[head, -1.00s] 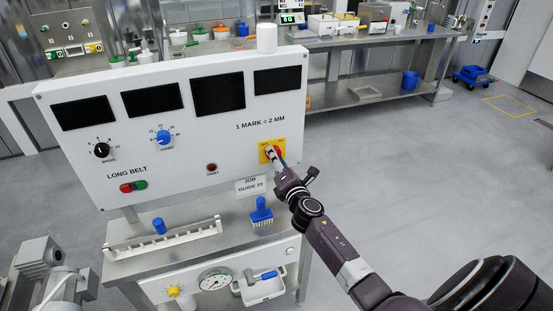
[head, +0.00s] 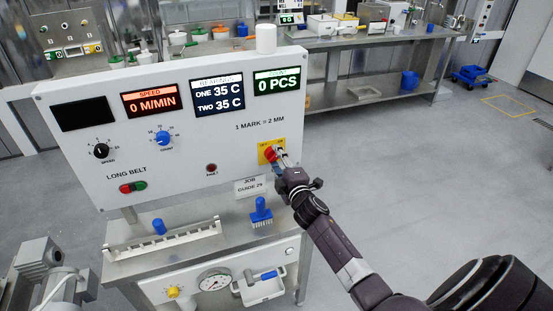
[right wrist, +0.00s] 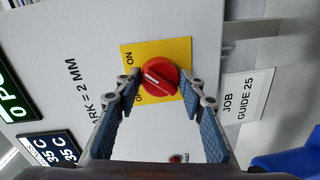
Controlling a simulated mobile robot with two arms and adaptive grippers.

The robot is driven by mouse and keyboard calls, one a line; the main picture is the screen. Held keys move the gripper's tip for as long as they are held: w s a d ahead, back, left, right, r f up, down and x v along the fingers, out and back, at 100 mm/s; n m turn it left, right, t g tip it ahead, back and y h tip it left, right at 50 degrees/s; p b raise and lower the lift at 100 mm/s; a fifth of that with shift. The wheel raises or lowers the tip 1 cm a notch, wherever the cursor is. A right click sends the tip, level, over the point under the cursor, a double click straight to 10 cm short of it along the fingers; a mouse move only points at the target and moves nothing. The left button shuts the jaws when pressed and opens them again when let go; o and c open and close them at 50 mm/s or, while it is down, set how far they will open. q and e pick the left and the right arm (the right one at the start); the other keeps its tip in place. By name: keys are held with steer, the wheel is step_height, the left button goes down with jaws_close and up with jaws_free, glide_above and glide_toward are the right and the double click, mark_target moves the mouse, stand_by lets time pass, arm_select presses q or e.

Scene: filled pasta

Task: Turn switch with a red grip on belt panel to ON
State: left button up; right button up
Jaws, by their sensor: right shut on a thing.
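The switch's red grip (head: 270,154) sits on a yellow plate on the right of the white belt panel (head: 215,150). In the right wrist view the red grip (right wrist: 160,77) carries a white mark, and the yellow plate (right wrist: 180,47) shows ON and a partly hidden OFF label. The mark slants towards the ON side. My right gripper (head: 280,157) is at the switch. In the right wrist view its fingers (right wrist: 160,83) are on either side of the red grip, shut on it. My left gripper is not in view.
Three panel displays are lit, including the speed display (head: 150,103); the leftmost display (head: 83,115) is dark. A job guide label (head: 251,187) is below the switch. A blue-handled brush (head: 261,209) stands on the ledge beneath. Open floor lies to the right.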

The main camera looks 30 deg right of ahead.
steer(key=shift+m, duration=0.3)
steer(key=o, duration=1.2)
steer(key=shift+c, duration=0.2)
steer(key=shift+s, duration=0.1)
steer(key=f+v, duration=0.1)
steer(key=v, duration=1.1)
steer(key=shift+r, duration=0.4)
steer(key=shift+d, duration=0.1)
